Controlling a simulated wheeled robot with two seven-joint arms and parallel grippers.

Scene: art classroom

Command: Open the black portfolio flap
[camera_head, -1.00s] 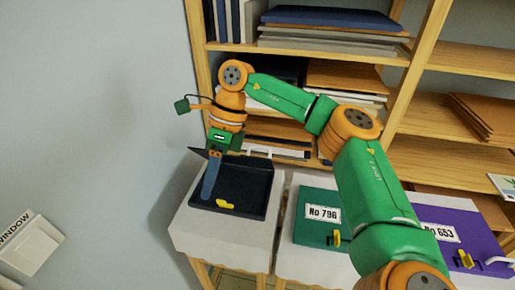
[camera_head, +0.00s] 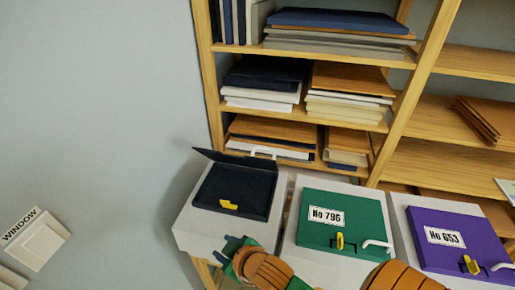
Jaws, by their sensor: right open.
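The black portfolio (camera_head: 238,188) lies on a white-topped stand at the middle left of the head view. Its black flap (camera_head: 232,158) stands raised along the back edge, tilted up from the body. A yellow latch piece (camera_head: 228,204) shows at the portfolio's front edge. A white handle (camera_head: 264,151) shows at the flap's far edge. My right gripper (camera_head: 232,246) is low in the view, in front of the stand, apart from the portfolio. It is open and I see nothing in it; my arm partly hides it. My left gripper is not in view.
A green portfolio marked No 796 (camera_head: 343,230) and a purple one marked No 653 (camera_head: 460,240) lie closed on stands to the right. Wooden shelves (camera_head: 400,131) with stacked boards rise behind. A wall with a white WINDOW box (camera_head: 40,246) is at left.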

